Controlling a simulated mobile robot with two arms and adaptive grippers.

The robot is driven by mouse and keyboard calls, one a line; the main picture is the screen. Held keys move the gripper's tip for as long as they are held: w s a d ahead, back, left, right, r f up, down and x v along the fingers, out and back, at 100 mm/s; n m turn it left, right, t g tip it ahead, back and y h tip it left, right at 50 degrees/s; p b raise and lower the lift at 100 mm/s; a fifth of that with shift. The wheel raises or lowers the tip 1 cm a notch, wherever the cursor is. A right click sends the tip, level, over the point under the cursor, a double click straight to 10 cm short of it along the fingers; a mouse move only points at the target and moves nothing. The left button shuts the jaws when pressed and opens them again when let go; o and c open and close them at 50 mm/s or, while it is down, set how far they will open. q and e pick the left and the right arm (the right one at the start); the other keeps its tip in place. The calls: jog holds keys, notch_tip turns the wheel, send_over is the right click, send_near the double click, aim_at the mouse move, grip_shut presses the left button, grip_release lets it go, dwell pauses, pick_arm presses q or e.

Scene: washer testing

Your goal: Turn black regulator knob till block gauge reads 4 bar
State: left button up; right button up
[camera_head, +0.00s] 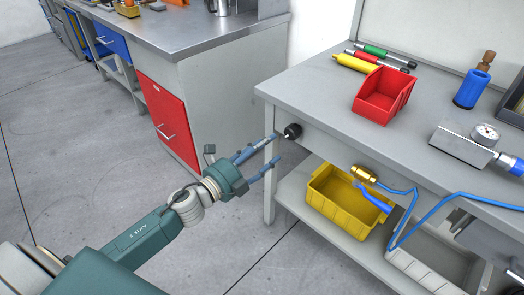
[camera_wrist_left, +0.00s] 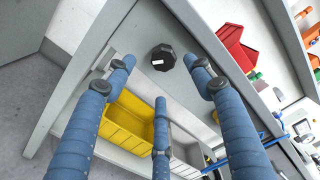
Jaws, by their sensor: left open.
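The black regulator knob (camera_head: 292,131) sits on the front face of the grey workbench near its left corner. In the left wrist view the knob (camera_wrist_left: 162,57) is a faceted black cap with a small white mark, seen between my fingertips. My left gripper (camera_head: 272,150) is open and empty, its blue fingers spread just in front of the knob. In the left wrist view my gripper (camera_wrist_left: 160,85) shows three fingers around the knob, with no clear contact. The gauge (camera_head: 486,133) has a white dial and stands on a metal block (camera_head: 462,147); its reading is too small to tell.
A red bin (camera_head: 384,94) and screwdrivers stand on the workbench (camera_head: 320,80). A yellow bin (camera_head: 345,200) sits on the lower shelf. A brass fitting (camera_head: 364,174) and blue hose (camera_head: 410,225) hang below the bench edge. Open floor lies to the left.

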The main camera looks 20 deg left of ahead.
pick_arm(q)
jog(key=shift+s+a, duration=0.25)
jog(key=shift+s, duration=0.35)
